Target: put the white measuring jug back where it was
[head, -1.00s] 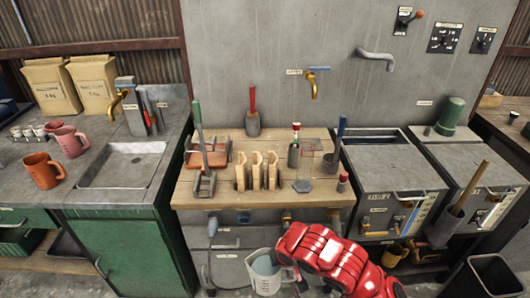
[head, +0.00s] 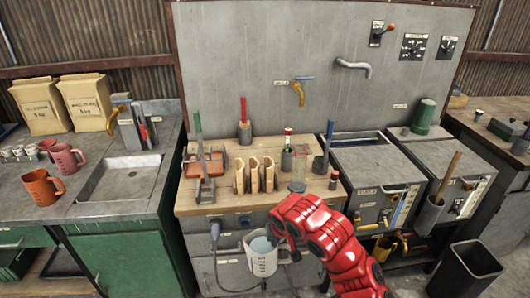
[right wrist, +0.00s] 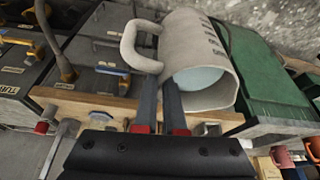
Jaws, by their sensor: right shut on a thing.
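The white measuring jug (head: 261,263) is in front of the wooden bench, below its top edge, in the head view. It has dark marks on its side and pale blue inside. My right gripper (head: 280,236) is shut on the jug, at its handle side. In the right wrist view the jug (right wrist: 207,62) fills the upper middle, its mouth facing the camera and its handle to the left. The right gripper's fingers (right wrist: 161,108) meet the jug near the handle; the exact contact is hard to see. My left gripper is not in view.
Orange (head: 42,188) and pink (head: 67,159) mugs stand left of the sink (head: 119,179). Grey metal boxes (head: 375,165) are at right. A black bin (head: 464,270) is lower right.

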